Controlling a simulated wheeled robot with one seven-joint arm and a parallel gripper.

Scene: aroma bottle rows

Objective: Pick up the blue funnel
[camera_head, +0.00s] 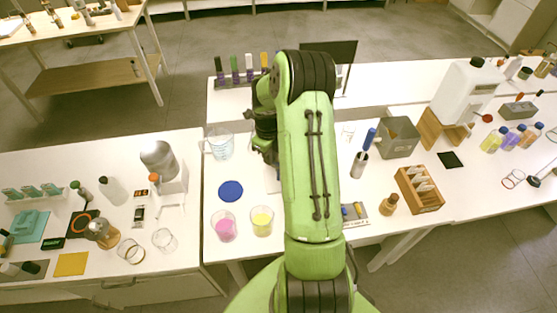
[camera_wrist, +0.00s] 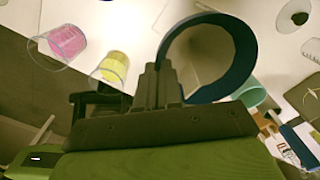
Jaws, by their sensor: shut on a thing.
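The blue funnel shows in the wrist view as a large dark blue ring (camera_wrist: 241,48), its wide rim, to the right of my fingers. My gripper (camera_wrist: 160,68) is shut on the funnel's rim at its left side. The rest of the funnel's shape is hard to make out from this angle. In the head view, my green arm hides the funnel and most of the gripper. A flat blue disc (camera_head: 230,191) lies on the middle table, left of my arm.
Beakers with pink (camera_head: 225,228) and yellow (camera_head: 262,222) liquid stand near the front edge. A large beaker (camera_head: 219,145) is behind the disc. Right of my arm stand a grey bin (camera_head: 398,138), a wooden rack (camera_head: 419,190) and a brown bottle (camera_head: 388,204).

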